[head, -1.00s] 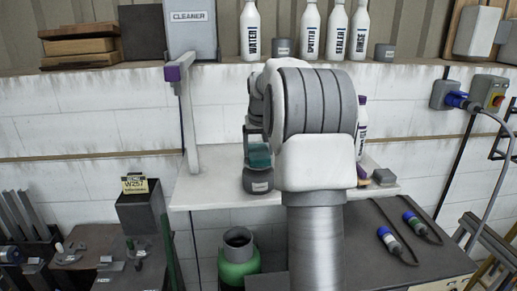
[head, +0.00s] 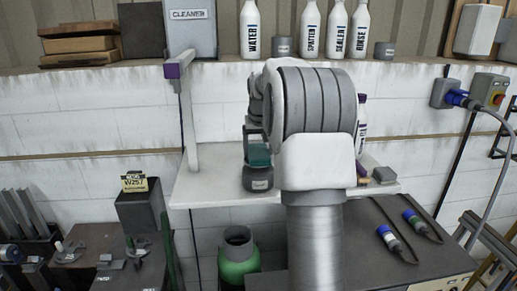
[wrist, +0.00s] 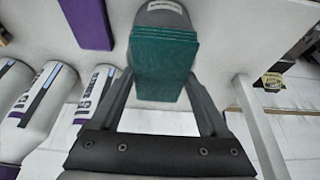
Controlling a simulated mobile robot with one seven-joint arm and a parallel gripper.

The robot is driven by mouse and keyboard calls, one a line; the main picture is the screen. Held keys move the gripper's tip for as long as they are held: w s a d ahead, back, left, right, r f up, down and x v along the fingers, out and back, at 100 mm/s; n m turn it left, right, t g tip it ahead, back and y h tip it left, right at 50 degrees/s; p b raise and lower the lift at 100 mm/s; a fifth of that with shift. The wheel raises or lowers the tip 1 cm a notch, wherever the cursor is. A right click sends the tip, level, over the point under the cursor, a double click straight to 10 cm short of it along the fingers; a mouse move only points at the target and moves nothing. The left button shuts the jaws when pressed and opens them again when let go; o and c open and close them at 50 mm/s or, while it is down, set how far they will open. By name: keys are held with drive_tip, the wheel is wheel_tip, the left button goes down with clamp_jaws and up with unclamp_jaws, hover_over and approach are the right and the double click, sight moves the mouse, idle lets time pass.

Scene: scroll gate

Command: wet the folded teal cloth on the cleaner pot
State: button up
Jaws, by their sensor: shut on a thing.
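My gripper (wrist: 164,80) is shut on the folded teal cloth (wrist: 164,58), which sits between its two fingers in the wrist view. In the head view the cloth (head: 258,155) hangs directly over a dark grey pot (head: 258,184) with a small white label, on the white bench. The pot also shows in the wrist view (wrist: 163,13), just beyond the cloth. The label is too small to read. The cloth's lower edge is at or just above the pot's top; I cannot tell whether they touch. My arm hides part of the bench.
A white post (head: 187,115) with a purple end stands left of the pot. A white bottle (head: 361,125) and a grey block (head: 384,175) are on the bench at right. A grey CLEANER container (head: 191,35) and several bottles stand on the shelf above.

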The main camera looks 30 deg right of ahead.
sight(258, 149)
drive_tip(key=shift+f+b, duration=0.5)
drive_tip(key=shift+f, duration=0.3)
idle(0.5)
idle(0.7)
wheel_tip(258, 149, up, 5)
drive_tip(key=p, duration=0.4)
drive_tip(key=shift+r, duration=1.05)
